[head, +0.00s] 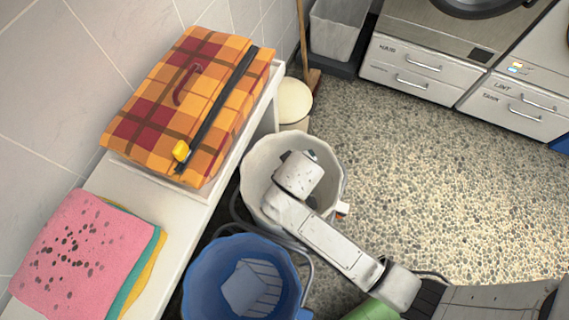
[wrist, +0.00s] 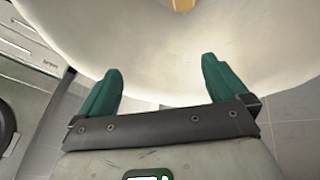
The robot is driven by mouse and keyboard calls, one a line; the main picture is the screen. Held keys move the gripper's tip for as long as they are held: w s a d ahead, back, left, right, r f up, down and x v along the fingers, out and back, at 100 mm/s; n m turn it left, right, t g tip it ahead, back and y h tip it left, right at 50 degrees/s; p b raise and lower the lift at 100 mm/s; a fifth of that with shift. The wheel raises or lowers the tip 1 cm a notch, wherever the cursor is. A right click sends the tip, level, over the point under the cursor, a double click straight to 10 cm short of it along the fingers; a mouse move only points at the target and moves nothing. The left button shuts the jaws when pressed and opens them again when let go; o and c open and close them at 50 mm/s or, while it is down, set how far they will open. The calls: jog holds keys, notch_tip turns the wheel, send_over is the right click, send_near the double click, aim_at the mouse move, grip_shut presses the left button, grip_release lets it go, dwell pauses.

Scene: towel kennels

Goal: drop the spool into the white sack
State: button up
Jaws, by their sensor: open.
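The white sack (head: 256,168) stands open on the floor in the head view, beside the white bench. My arm reaches over its mouth and hides much of its inside. In the wrist view, its pale wall (wrist: 150,50) fills the upper part. My gripper (wrist: 160,92) is open, its two teal fingers wide apart with nothing between them, against the pale wall. A small tan piece (wrist: 182,5) shows at the top edge of the wrist view. It is cut off, and I cannot tell whether it is the spool. I cannot clearly make out the spool in the head view.
A blue bucket (head: 196,285) with a blue-grey item inside stands close to the sack. The white bench (head: 152,205) holds a plaid bag (head: 222,65) and folded towels (head: 75,245). A bin and broom stand behind. Speckled floor lies clear to the right.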

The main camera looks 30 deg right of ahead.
jog(key=shift+r, duration=0.1)
jog(key=p+v, duration=0.2)
jog(key=v, duration=0.8)
jog(key=shift+s+r, duration=0.15)
jog(key=shift+r, duration=0.1)
jog(key=shift+a, duration=0.1)
